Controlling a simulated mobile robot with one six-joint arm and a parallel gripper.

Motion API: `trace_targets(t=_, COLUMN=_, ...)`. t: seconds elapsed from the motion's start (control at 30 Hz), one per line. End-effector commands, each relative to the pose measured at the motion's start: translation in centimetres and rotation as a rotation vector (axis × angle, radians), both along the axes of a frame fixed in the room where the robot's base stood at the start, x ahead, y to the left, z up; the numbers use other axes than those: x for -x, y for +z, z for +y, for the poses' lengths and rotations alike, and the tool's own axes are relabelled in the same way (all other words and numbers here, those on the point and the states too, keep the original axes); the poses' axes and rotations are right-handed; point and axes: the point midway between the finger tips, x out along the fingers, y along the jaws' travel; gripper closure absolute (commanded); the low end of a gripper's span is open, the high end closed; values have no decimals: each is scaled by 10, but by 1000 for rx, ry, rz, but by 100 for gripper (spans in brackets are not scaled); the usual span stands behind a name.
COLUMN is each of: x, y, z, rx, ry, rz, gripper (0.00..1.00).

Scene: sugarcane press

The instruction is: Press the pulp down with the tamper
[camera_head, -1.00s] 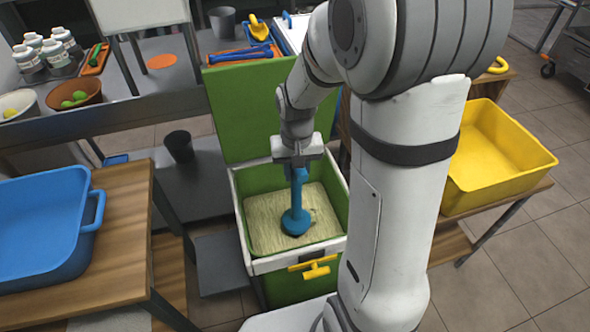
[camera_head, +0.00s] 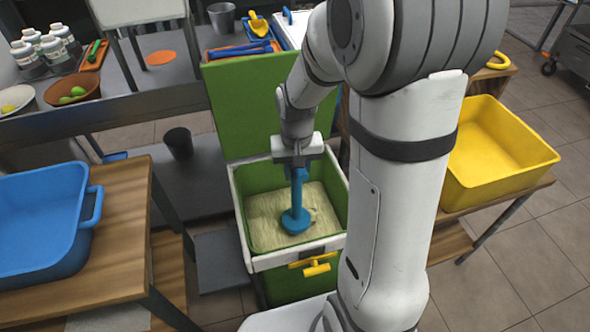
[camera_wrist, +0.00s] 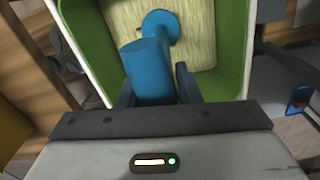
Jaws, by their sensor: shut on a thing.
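The blue tamper (camera_head: 296,212) stands roughly upright inside the green bin with a white rim (camera_head: 240,220). Its round foot is on or very near the pale fibrous pulp (camera_head: 266,225); I cannot tell how hard it touches. My gripper (camera_head: 298,166) is shut on the tamper's handle. The wrist view shows the blue handle (camera_wrist: 147,72) between my two dark fingers (camera_wrist: 154,85), with the round foot beyond it over the pulp (camera_wrist: 198,35). The foot hides a patch of pulp beneath it.
The bin's green lid (camera_head: 255,105) stands open behind it, and a yellow latch (camera_head: 310,264) is on its front. A blue tub (camera_head: 40,225) on a wooden table is at the left. A yellow tub (camera_head: 497,150) is at the right.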

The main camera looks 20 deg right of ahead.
Motion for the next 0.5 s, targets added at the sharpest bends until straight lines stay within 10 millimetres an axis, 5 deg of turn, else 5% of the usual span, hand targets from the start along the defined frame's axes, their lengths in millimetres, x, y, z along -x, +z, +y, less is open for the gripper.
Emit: trace_targets(t=0.5, x=1, y=-15, z=0, rx=1, ry=0, rz=3, gripper=97)
